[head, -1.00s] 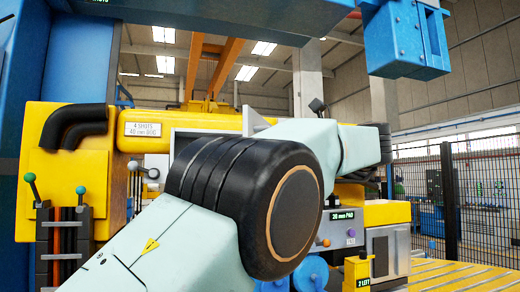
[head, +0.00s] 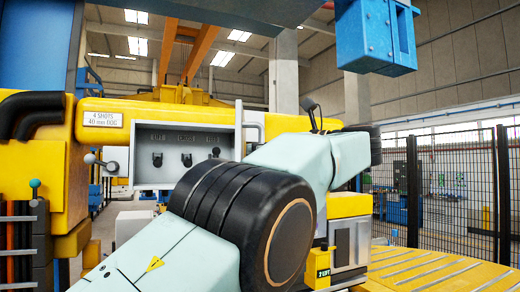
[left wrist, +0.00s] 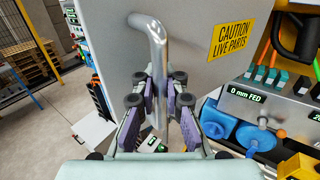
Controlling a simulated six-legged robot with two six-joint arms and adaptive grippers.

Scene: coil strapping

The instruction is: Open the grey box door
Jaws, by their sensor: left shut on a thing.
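The grey box (head: 146,172) is on the yellow machine, its front open to view, with several dark switches inside. The grey door (head: 239,130) shows nearly edge-on at the box's right side, swung outward. In the left wrist view the door's face (left wrist: 200,75) fills the upper middle and bears a yellow caution label. A bent metal handle (head: 258,124) stands out from the door; it also shows in the left wrist view (left wrist: 158,55). My left gripper (left wrist: 160,105) is shut on the handle's upright part. In the head view my left arm hides the gripper. My right gripper is not in view.
A control console with a display (left wrist: 250,95) and blue knobs is close right of the gripper in the left wrist view. A blue block (head: 376,38) hangs at upper right. A black mesh fence (head: 455,185) stands at right. Floor shows at the wrist view's left.

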